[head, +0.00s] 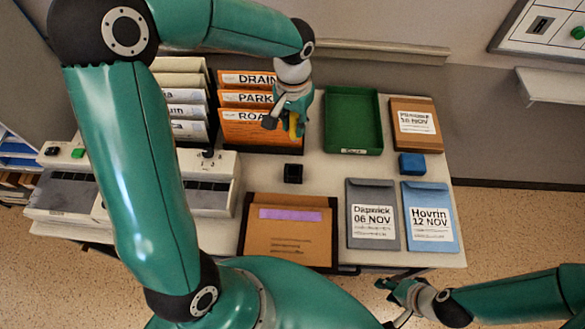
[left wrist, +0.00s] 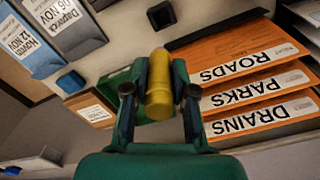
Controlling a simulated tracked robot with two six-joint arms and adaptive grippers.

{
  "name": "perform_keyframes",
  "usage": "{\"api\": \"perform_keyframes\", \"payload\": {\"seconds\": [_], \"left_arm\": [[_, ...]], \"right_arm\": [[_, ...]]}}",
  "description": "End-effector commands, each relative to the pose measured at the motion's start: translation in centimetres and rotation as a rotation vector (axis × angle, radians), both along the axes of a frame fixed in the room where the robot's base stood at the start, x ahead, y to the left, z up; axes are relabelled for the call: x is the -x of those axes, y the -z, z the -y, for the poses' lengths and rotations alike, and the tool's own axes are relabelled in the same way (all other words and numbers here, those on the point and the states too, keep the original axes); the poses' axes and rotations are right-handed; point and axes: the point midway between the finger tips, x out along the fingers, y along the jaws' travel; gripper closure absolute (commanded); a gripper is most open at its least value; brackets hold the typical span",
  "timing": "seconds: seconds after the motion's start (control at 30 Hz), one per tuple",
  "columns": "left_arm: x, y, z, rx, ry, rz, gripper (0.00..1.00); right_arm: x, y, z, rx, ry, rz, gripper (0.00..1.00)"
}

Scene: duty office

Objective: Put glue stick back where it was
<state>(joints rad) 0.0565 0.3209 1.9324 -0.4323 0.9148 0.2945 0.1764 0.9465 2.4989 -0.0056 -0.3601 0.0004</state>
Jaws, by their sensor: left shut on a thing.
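My right gripper (head: 392,302) is open and empty beyond the table's front edge.
Orange folders (head: 248,79) stand behind the holder. A green tray (head: 353,121), a blue block (head: 412,164) and a brown envelope (head: 414,124) are to the right. Grey (head: 372,213) and blue (head: 429,215) envelopes and a brown folder (head: 288,233) lie in front. Table around the holder is clear.

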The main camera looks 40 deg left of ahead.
Motion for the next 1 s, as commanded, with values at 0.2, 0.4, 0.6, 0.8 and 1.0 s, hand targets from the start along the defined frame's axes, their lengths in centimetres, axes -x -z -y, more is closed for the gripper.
{"api": "perform_keyframes", "payload": {"seconds": [0.2,0.4,0.6,0.8,1.0], "left_arm": [[0.3,4.0,-0.2,0.0,0.001,-0.009,1.0],[0.4,9.5,-0.2,0.001,0.0,-0.01,1.0],[0.2,14.3,-0.2,0.0,0.0,-0.002,1.0],[0.2,15.5,-0.2,0.0,0.0,-0.001,1.0],[0.2,17.9,-0.2,0.0,0.001,-0.002,1.0]], "right_arm": [[0.0,0.1,0.0,0.0,0.0,0.0,0.6],[0.0,0.2,0.0,0.0,0.0,0.0,0.6],[0.0,2.5,0.0,0.0,0.0,-0.001,0.6],[0.0,3.0,0.0,0.0,0.0,0.0,0.6],[0.0,4.7,0.0,0.0,0.0,0.0,0.6]]}}
